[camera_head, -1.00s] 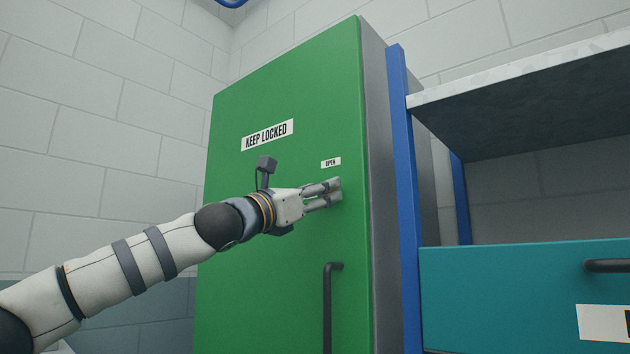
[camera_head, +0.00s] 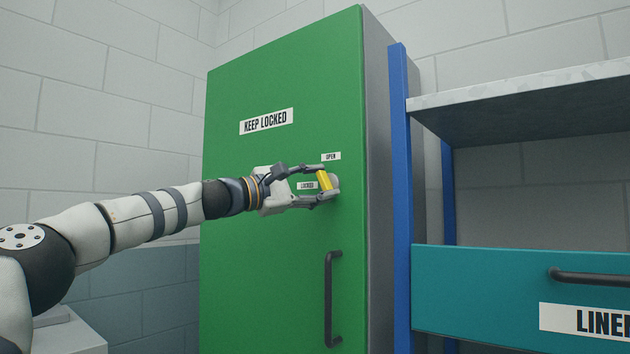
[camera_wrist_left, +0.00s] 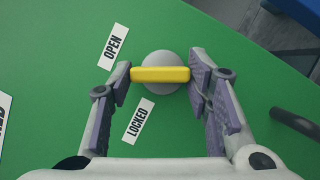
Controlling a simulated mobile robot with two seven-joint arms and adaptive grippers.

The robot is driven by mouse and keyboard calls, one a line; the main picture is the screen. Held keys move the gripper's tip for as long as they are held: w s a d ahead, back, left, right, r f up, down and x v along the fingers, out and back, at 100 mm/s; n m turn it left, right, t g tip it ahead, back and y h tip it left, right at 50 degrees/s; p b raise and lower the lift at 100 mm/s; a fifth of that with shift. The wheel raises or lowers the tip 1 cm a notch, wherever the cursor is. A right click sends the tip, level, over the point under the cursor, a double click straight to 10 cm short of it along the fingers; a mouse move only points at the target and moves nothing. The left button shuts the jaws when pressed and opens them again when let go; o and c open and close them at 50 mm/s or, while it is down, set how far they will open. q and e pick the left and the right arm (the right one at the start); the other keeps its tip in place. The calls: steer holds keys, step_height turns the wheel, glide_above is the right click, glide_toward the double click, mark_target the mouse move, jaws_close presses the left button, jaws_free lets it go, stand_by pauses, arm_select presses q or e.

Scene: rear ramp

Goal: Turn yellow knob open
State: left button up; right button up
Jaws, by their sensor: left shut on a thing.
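The yellow knob (camera_head: 325,181) is a bar on a round grey base on the green cabinet door (camera_head: 265,240). My left gripper (camera_head: 324,184) is shut on the yellow bar, one finger at each end. In the left wrist view the yellow knob (camera_wrist_left: 160,74) lies across the grey disc between the purple finger pads. The OPEN label (camera_head: 331,156) is above the knob, and the LOCKED label (camera_head: 307,185) is to its left. My right gripper is not in view.
A black door handle (camera_head: 333,298) is below the knob. A blue post (camera_head: 399,180) and a grey shelf (camera_head: 520,95) stand to the right, above a teal drawer (camera_head: 480,290). A pale wall is behind.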

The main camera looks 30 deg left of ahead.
arm_select(q)
steer(key=m+g, duration=0.1)
steer(key=m, duration=0.1)
steer(key=m+g, duration=0.1)
steer(key=m, duration=0.2)
steer(key=shift+r, duration=0.2)
steer(key=shift+d+m, duration=0.1)
steer(key=shift+m, duration=0.2)
stand_by(0.3)
steer(key=o, duration=1.2)
steer(key=shift+c, duration=0.2)
steer(key=shift+s, duration=0.1)
steer(key=v, duration=1.2)
steer(key=shift+r, duration=0.15)
